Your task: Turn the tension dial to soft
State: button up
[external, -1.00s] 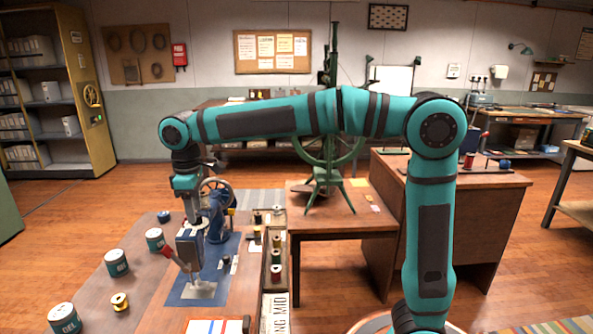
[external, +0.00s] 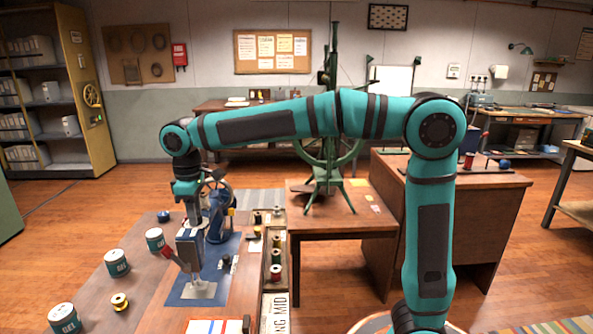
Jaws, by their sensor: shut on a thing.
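A blue machine (external: 221,215) with a spoked handwheel stands on the blue mat at the lower left. Its grey-blue front head (external: 190,252) has a red lever (external: 168,252) at its left and a pale plate (external: 198,292) below. My gripper (external: 192,222) points down at the top of this head. Its fingers are small in the picture and look shut at the place of the tension dial. The dial itself is mostly hidden, and its marks and setting cannot be read.
Labelled tins (external: 117,263) and a yellow spool (external: 120,301) stand to the left on the bench. A rack of thread spools (external: 276,257) runs along the right. A green wheeled stand (external: 325,180) is on the table behind my arm.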

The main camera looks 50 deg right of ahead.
jog(key=shift+m, duration=0.3)
jog(key=o, duration=1)
jog(key=shift+c, duration=0.2)
notch_tip(320, 180, up, 17)
jog(key=shift+r, duration=0.2)
